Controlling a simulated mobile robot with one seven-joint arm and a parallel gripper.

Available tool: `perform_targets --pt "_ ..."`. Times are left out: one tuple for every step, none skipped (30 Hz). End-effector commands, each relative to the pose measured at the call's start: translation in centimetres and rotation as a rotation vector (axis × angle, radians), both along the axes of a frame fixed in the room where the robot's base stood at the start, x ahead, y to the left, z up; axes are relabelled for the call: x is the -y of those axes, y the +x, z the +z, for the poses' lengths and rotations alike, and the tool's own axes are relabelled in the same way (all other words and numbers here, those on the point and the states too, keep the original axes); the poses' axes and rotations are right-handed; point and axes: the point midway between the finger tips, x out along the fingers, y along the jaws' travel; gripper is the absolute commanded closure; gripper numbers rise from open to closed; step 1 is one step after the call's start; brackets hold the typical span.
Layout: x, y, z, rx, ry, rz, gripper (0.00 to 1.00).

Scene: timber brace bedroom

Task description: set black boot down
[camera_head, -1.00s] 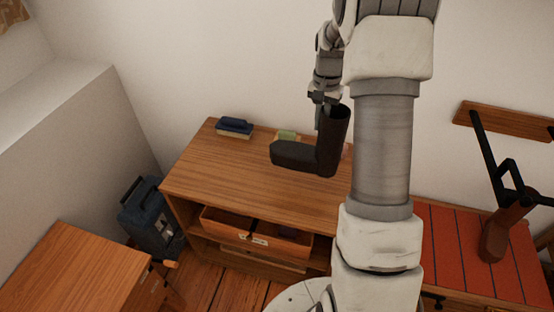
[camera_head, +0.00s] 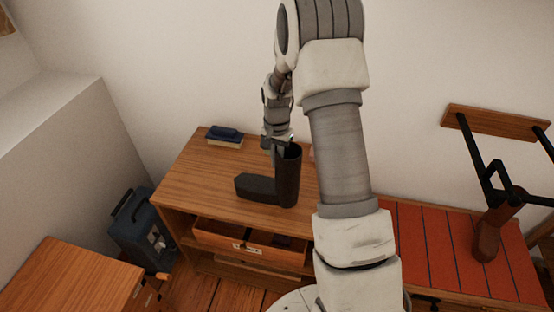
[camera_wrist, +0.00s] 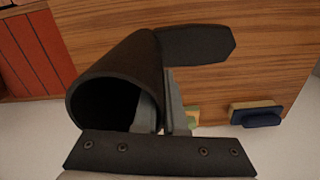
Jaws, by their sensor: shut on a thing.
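The black boot (camera_head: 288,178) is upright at the wooden cabinet top (camera_head: 205,180), its toe pointing left in the head view. My gripper (camera_head: 280,150) is shut on the rim of its shaft, from above. In the wrist view the boot's open shaft (camera_wrist: 120,85) is at the left and its foot stretches right over the wood. The gripper's fingers (camera_wrist: 160,115) pinch the shaft wall. The sole appears at or very near the cabinet top; I cannot tell whether it touches.
A blue brush (camera_head: 225,135) lies at the cabinet's back left corner. A green and yellow block (camera_wrist: 192,115) shows beside the gripper in the wrist view. An open drawer (camera_head: 250,245) sticks out below the top.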

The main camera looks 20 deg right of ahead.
Motion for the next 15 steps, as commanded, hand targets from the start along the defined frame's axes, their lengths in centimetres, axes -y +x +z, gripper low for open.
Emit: perform_targets --pt "0.01 0.09 0.08 0.003 0.0 0.0 1.0" --pt "0.01 0.1 0.12 0.004 -0.001 0.0 1.0" --pt "0.01 0.1 0.13 0.004 -0.001 0.0 1.0" --pt "0.01 0.1 0.13 0.004 -0.001 0.0 1.0" --pt "0.01 0.1 0.14 0.004 -0.001 0.0 1.0" --pt "0.01 0.1 0.1 0.004 -0.001 0.0 1.0" --pt "0.02 0.09 0.02 0.004 -0.001 0.0 1.0" --pt "0.02 0.09 -0.09 0.003 0.0 0.0 1.0" --pt "0.02 0.09 -0.25 0.003 0.0 0.0 1.0" --pt "0.02 0.09 -0.35 0.003 0.0 0.0 1.0" --pt "0.02 0.05 -0.26 0.001 0.0 0.001 0.86" --pt "0.01 0.04 -0.23 0.001 0.0 0.001 0.79" --pt "0.01 0.04 -0.23 0.001 0.0 0.001 0.74" --pt "0.01 0.04 -0.23 0.001 0.0 0.001 0.68" --pt "0.02 0.03 -0.23 0.001 0.0 0.001 0.62"
